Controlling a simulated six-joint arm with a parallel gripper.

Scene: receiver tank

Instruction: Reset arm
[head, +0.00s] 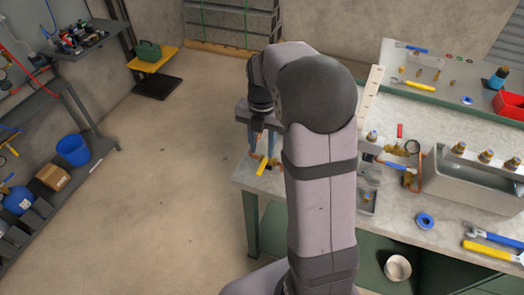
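My arm rises from the bottom of the head view, bends at a dark round elbow and reaches down at the bench's left end. My gripper (262,152) points down there, partly hidden by my arm. Its two narrow fingers look apart, with nothing clearly between them. A brass fitting with a yellow handle (264,166) lies just below the fingertips, near the left edge of the workbench (395,225). Whether the fingers touch it is too small to tell.
On the bench stand a grey tank (470,185) with brass fittings, a blue tape roll (425,220), wrenches (495,245) and a red bin (509,105). Shelves with a blue bucket (73,150) line the left wall. The floor between is clear.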

